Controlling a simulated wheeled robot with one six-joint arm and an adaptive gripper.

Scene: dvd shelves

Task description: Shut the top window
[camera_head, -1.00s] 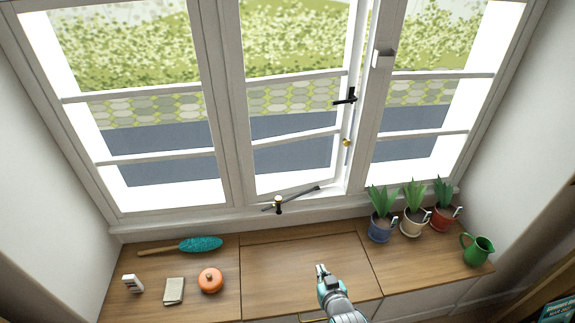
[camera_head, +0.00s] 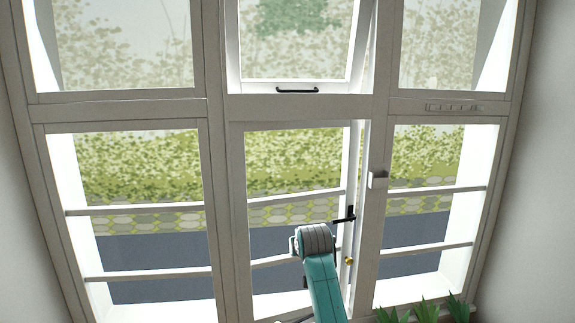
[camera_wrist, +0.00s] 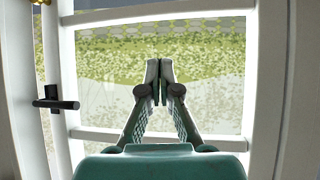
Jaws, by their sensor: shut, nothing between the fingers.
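The top window (camera_head: 297,38) is the middle upper pane in the head view, a white-framed sash with a black bar handle (camera_head: 297,90) on its bottom rail. It looks ajar, with a wedge-shaped gap along its right side that widens downward. My gripper (camera_wrist: 159,76) is shut and empty in the wrist view, pointing at the lower middle casement. In the head view my teal and grey arm stands in front of that casement, well below the top window. The fingers are hidden there. The top window's handle is not in the wrist view.
The lower middle casement (camera_head: 296,195) stands ajar, its black latch handle (camera_head: 343,218) sticking out beside my arm. A brass knob (camera_head: 348,261) is below it. Green plants (camera_head: 425,310) stand at the lower right.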

